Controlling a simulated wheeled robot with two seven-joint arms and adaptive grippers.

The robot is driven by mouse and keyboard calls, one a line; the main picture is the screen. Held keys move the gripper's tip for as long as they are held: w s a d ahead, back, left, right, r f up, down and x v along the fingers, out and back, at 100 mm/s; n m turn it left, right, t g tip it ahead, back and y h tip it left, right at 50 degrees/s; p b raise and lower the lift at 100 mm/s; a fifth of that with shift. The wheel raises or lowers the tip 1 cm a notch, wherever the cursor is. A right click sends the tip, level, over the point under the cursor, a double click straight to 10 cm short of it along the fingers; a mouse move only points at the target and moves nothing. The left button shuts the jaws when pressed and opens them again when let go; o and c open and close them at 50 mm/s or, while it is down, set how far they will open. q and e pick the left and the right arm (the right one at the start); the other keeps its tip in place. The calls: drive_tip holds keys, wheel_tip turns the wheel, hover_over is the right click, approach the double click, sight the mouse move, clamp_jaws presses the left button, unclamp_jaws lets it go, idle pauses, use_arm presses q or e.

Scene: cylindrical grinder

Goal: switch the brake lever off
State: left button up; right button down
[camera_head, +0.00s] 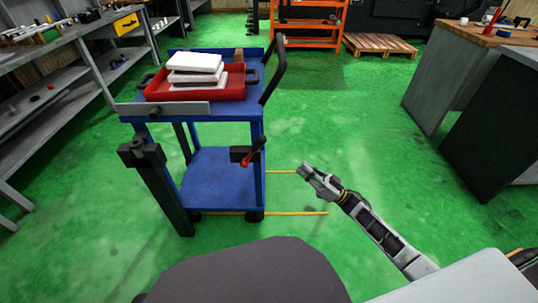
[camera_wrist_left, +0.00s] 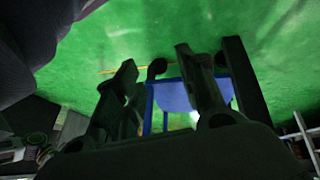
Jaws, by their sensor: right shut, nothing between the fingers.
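The brake lever (camera_head: 254,152), with a red and black handle, sits on a small black block at the front right of the blue cart (camera_head: 212,180). It tilts up to the right. My right gripper (camera_head: 303,169) is shut and empty, to the right of the lever and a little lower in the picture, with a clear gap between them. My left gripper is outside the head view. In the left wrist view, its two dark fingers (camera_wrist_left: 158,72) stand apart with nothing seen between them but the floor and part of the blue cart (camera_wrist_left: 180,96) beyond.
A red tray (camera_head: 236,92) with white blocks (camera_head: 195,62) lies on the cart's top. A black push handle (camera_head: 273,72) rises at its right, and a dark post (camera_head: 163,188) stands at its left front. Green floor is free between the cart and the grey cabinet (camera_head: 452,78).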

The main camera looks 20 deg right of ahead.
sight(254, 151)
use_arm(q)
drive_tip(key=shift+s+r+b, duration=0.3)
drive_tip(key=shift+r, duration=0.4)
use_arm(e)
drive_tip(key=shift+s+a+r+n+g+y, duration=0.45)
drive_tip(key=shift+a+r+n+g+y, duration=0.15)
drive_tip(key=shift+n+g+y, duration=0.1)
use_arm(q)
wheel_tip(254, 151, down, 6)
drive_tip(key=d+t+h+b, duration=0.1)
drive_tip(key=b, duration=0.2)
drive_tip(key=shift+d+f+n, duration=0.15)
drive_tip(key=shift+f+n, duration=0.1)
drive_tip(key=shift+n, duration=0.15)
use_arm(e)
drive_tip(key=x, duration=1.4)
use_arm(q)
drive_tip(key=shift+r, duration=0.15)
use_arm(e)
drive_tip(key=shift+d+r, duration=0.1)
drive_tip(key=shift+r, duration=0.1)
